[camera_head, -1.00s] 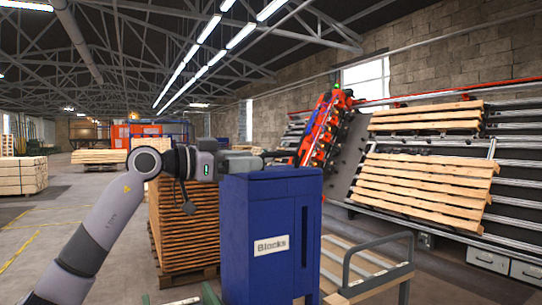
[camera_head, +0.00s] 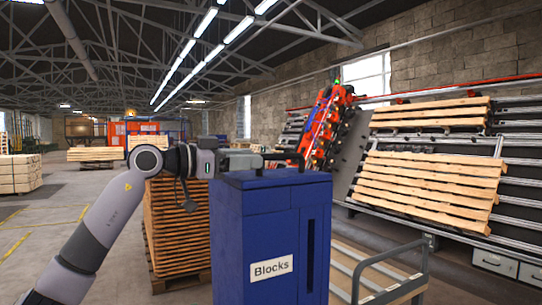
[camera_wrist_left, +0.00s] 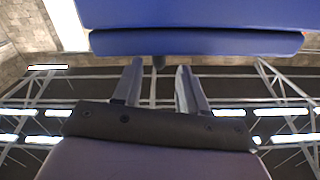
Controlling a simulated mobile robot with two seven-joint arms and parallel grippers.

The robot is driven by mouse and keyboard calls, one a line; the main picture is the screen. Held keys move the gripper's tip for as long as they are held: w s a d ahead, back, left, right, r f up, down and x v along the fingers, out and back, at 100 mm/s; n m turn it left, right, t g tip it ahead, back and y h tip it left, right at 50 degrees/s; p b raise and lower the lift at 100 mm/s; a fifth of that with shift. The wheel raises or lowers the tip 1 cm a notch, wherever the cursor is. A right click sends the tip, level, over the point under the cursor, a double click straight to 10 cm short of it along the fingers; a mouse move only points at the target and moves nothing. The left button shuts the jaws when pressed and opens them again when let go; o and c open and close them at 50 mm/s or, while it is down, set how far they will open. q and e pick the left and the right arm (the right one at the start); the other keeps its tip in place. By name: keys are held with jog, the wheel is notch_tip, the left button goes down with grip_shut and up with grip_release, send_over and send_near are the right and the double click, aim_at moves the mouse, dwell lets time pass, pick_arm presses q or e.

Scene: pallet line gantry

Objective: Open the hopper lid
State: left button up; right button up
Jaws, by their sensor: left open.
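The blue hopper (camera_head: 271,235) with a "Blocks" label stands in front of me. Its flat blue lid (camera_head: 265,180) looks closed. My left gripper (camera_head: 282,157) is level just above the lid, its arm coming from the left. A dark bar at its end may be its fingers or a lid handle; I cannot tell which. In the left wrist view, the fingers (camera_wrist_left: 158,66) are apart and point at the lid's blue edge (camera_wrist_left: 198,43). My right gripper is out of view.
A stack of wooden pallets (camera_head: 178,225) stands behind the hopper on the left. A metal-railed cart (camera_head: 380,270) is close on the right. A sloped rack with pallets (camera_head: 430,185) and an orange machine (camera_head: 325,125) stand beyond. Floor at left is open.

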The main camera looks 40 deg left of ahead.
aim_at(271, 157)
pick_arm(q)
jog(key=p+x, duration=0.3)
jog(key=x, duration=0.2)
jog(key=shift+r, duration=0.2)
jog(key=shift+w+d+f+p, duration=0.1)
jog(key=shift+w+d+p, duration=0.1)
jog(key=shift+w, duration=0.15)
jog(key=shift+w+d+f+p, duration=0.1)
jog(key=shift+w+p, duration=0.1)
jog(key=shift+w, duration=0.15)
grip_shut()
